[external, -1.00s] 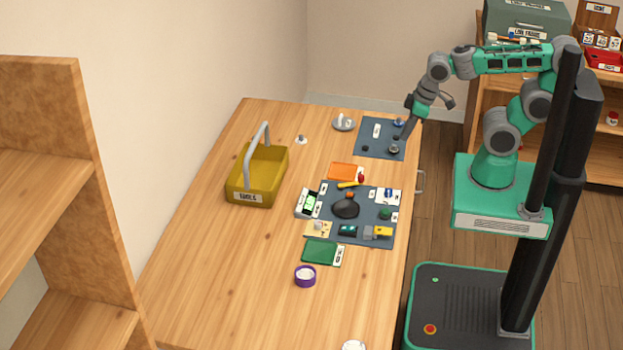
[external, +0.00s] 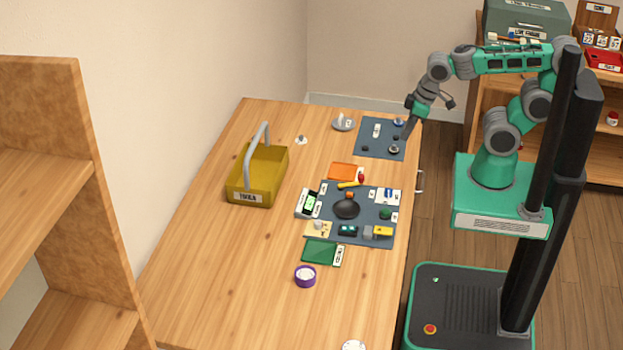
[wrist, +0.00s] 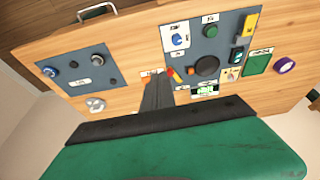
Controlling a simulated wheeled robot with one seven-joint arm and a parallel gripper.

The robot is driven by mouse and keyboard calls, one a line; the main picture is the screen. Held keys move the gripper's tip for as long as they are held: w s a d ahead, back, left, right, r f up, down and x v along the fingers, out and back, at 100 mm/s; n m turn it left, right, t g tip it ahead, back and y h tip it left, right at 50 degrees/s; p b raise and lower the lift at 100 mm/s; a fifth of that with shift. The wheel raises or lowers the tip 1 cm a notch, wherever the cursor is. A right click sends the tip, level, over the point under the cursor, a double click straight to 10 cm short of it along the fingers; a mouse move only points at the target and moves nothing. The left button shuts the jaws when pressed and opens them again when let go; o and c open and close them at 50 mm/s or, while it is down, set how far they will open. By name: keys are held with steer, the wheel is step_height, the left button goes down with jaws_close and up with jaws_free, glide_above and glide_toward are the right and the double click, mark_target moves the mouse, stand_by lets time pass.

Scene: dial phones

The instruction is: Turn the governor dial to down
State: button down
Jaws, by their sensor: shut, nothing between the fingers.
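I cannot read which dial is the governor. A small blue-grey panel (external: 370,137) at the far end of the table carries a few knobs, including a grey knob (external: 394,149) and a blue-based knob (external: 398,122). In the wrist view this panel (wrist: 62,83) is at the left, with a blue knob (wrist: 48,71) and a white label. A larger panel (external: 375,240) nearer the camera holds a black round dial (external: 346,209) and several small controls.
A yellow tool caddy (external: 250,185) with a grey handle stands at the table's left. An orange item (external: 342,172) lies between the panels. A green card (external: 318,251) and a purple tub (external: 305,276) are nearer. The table's near left is clear.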

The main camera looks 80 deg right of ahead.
mark_target(318, 223)
steer(key=c, duration=2)
jaws_free()
steer(key=shift+w+a, duration=0.1)
steer(key=shift+w, duration=0.05)
steer(key=shift+c, duration=0.2)
steer(key=o, duration=0.6)
steer(key=w+a+f+n+y+b, duration=0.1)
steer(key=w+a+n, duration=0.2)
steer(key=w, duration=0.1)
steer(key=w+a+n+g+b, duration=0.1)
steer(key=w+a+n+b, duration=0.1)
steer(key=w+a+n, duration=0.1)
steer(key=w+a+f+n+y+b, duration=0.1)
steer(key=w+a+n, duration=0.2)
steer(key=w, duration=0.3)
steer(key=shift+w+a+f+g+y, duration=0.15)
steer(key=shift+a, duration=0.3)
steer(key=shift+w+a+f+g+y, duration=0.15)
steer(key=shift+a, duration=0.25)
steer(key=shift+o, duration=1.2)
steer(key=w+a+f+n+g+y+b, duration=0.1)
steer(key=w+a+f+n+g+b, duration=0.1)
steer(key=w+a+f+n, duration=0.6)
steer(key=shift+a+n+y+b, duration=0.3)
steer(key=shift+a+y+b, duration=0.15)
steer(key=shift+a, duration=0.4)
steer(key=x, duration=0.8)
steer(key=shift+w, duration=0.1)
steer(key=shift+r, duration=0.1)
steer(key=shift+c, duration=0.3)
